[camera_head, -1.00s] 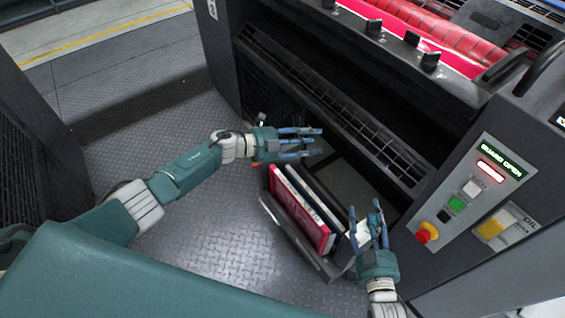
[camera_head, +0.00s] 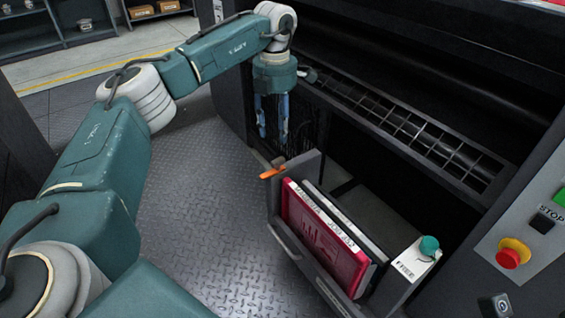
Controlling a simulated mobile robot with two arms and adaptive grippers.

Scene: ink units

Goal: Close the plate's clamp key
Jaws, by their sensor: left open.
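My left gripper (camera_head: 273,138) points straight down with its blue fingers apart, open and empty. It hangs in front of the press's dark lower opening, above and behind the orange lever (camera_head: 272,172) on the plate rack. The plate's clamp keys cannot be made out in the current view; the press's upper edge, where black keys showed before, is out of frame. A red plate-like panel (camera_head: 322,240) stands tilted in the rack with darker panels behind it. My right gripper is out of view.
The grey rack (camera_head: 280,238) stands on the floor against the press. A teal knob (camera_head: 429,245) sits on a pale labelled block at its right end. A control panel with a red stop button (camera_head: 513,252) is at right. The patterned floor (camera_head: 190,205) at left is clear.

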